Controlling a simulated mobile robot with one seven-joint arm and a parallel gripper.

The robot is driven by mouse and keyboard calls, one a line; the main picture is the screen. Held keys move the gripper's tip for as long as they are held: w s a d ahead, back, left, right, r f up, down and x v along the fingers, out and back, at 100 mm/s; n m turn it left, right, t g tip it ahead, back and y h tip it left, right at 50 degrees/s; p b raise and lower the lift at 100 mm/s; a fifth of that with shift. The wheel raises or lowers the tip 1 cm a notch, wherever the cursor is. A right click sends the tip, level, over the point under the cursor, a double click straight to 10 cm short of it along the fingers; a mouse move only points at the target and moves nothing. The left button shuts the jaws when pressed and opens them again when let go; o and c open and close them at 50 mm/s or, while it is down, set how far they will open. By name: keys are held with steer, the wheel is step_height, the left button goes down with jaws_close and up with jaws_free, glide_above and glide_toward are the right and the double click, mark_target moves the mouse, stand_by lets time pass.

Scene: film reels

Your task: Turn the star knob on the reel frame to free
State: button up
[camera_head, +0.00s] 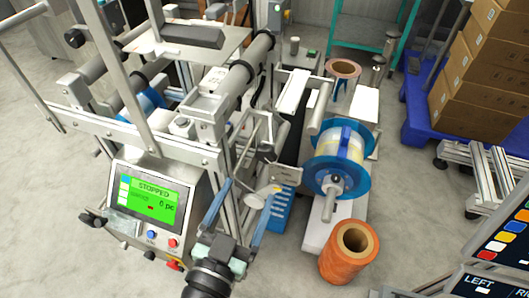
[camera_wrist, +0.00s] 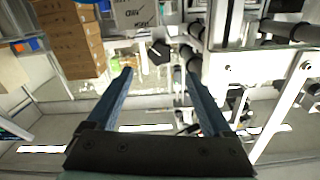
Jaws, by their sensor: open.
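My gripper (camera_head: 250,188) is open and empty, its two blue fingers pointing away from the head camera toward the reel frame. In the wrist view the fingertips (camera_wrist: 155,74) are wide apart. A black, lobed knob (camera_wrist: 160,53) shows just beyond and between the fingertips; it looks like the star knob. It is apart from both fingers as far as I can tell. A grey plate with dark lettering (camera_wrist: 135,14) is above it, the letters upside down. In the head view a small plate (camera_head: 287,174) stands just past the right fingertip; I cannot make out the knob there.
A blue-flanged reel (camera_head: 319,170) sits on a shaft right of my gripper. An orange roll (camera_head: 349,254) stands on the floor. The machine's green screen (camera_head: 152,199) reads STOPPED at left. Cardboard boxes (camera_head: 488,75) are stacked at right. Frame bars crowd the gripper's left side.

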mark_target(264, 156)
steer(key=p+x, duration=0.1)
steer(key=x, duration=1)
jaws_close()
steer(key=shift+f+n+b, duration=0.1)
steer(key=shift+n+b, duration=0.4)
steer(key=shift+n, duration=1.9)
jaws_free()
steer(key=b+v, duration=0.1)
steer(key=v, duration=1.2)
